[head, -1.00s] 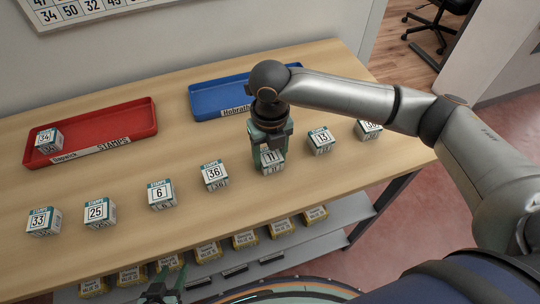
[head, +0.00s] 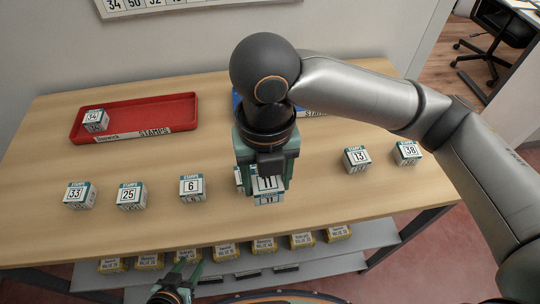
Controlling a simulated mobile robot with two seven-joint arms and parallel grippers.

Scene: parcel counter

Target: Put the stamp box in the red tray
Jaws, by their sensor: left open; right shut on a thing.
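The red tray (head: 185,109) lies at the back left of the counter, labelled STAMPS. A stamp box numbered 34 (head: 95,121) sits in its left end. My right gripper (head: 267,178) is shut on stamp box 11 (head: 267,186), which appears raised above the counter, right of the tray and nearer to me. Boxes 33 (head: 80,196), 25 (head: 131,196), 6 (head: 192,188), 13 (head: 356,159) and 38 (head: 406,153) stand in a row. A box edge shows just left of the gripper, mostly hidden. My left gripper (head: 184,274) is open and empty, low at the front edge.
A blue tray (head: 236,101) is mostly hidden behind my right arm. Several yellow-labelled packs (head: 264,246) lie on the shelf below. The counter (head: 190,154) is clear between the red tray and the box row.

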